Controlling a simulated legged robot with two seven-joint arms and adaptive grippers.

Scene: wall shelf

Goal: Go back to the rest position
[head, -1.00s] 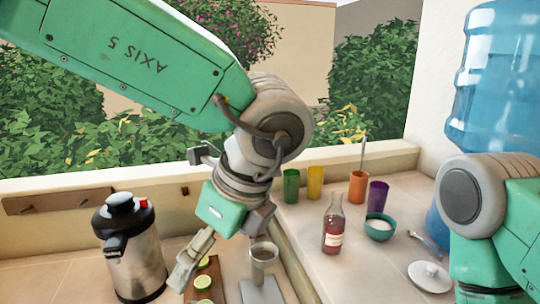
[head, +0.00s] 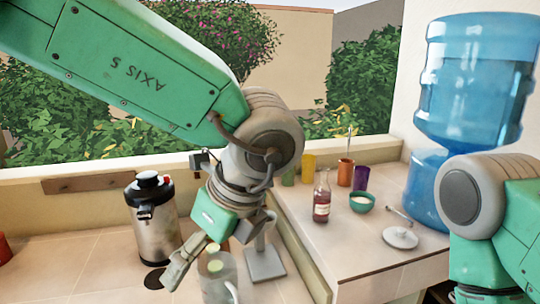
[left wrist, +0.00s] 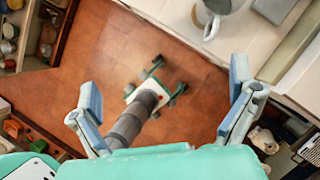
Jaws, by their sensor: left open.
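My left gripper (head: 222,258) hangs at the end of the green arm that comes in from the left. Its jaws are spread and empty. In the left wrist view its two fingers (left wrist: 165,98) stand wide apart above the brown tiled floor, with nothing between them. A clear jug with a handle (head: 220,280) stands on the counter close to the gripper and partly behind it. It also shows at the top of the left wrist view (left wrist: 222,12). My right arm shows at the right edge of the head view. Its gripper is out of frame.
A steel flask (head: 157,235) stands left of my left arm. A metal stand (head: 264,262) is right of the gripper. A bottle (head: 321,205), coloured cups, a teal bowl (head: 361,203) and a white lid (head: 400,237) are on the right counter, by a water dispenser (head: 470,85).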

